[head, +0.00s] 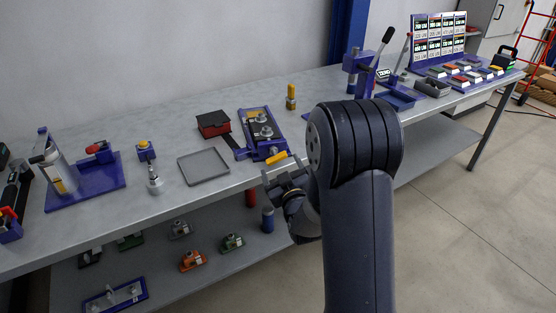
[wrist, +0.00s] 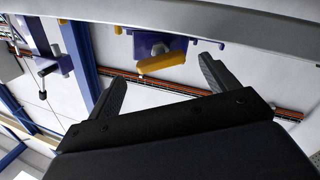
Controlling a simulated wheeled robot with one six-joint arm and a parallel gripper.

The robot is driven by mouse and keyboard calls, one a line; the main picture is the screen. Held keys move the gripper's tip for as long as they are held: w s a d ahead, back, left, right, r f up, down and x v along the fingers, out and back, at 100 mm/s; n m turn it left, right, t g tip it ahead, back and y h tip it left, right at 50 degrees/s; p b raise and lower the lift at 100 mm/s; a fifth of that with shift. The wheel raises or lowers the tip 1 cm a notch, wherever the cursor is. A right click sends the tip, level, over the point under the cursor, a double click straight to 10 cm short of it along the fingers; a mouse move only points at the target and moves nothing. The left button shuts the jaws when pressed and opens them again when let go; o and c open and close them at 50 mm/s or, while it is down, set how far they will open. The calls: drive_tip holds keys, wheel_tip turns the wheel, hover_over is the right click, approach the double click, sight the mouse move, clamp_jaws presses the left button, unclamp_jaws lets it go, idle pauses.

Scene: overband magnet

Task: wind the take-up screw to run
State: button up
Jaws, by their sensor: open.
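The overband magnet unit is a small blue frame (head: 259,120) with grey rollers or discs, standing at the front edge of the bench. A yellow bar (head: 277,157), likely the take-up screw's handle, sits at its near end. In the wrist view the yellow bar (wrist: 162,63) lies tilted below a blue bracket (wrist: 165,43), with a dark round screw head beside it. My gripper (head: 282,168) is just in front of the bar. In the wrist view my gripper (wrist: 163,74) is open, its fingertips to either side of the bar; I cannot tell whether they touch it.
A grey tray (head: 203,167) and a red-black box (head: 213,124) stand left of the unit. A yellow-topped post (head: 291,97) stands behind it. A lever press (head: 365,70) is to the right. The lower shelf holds several small parts.

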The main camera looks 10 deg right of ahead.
sight(278, 161)
drive_tip(key=shift+w, duration=1.7)
drive_tip(key=shift+c, duration=0.3)
drive_tip(key=c, duration=0.9)
drive_tip(key=shift+f, duration=0.1)
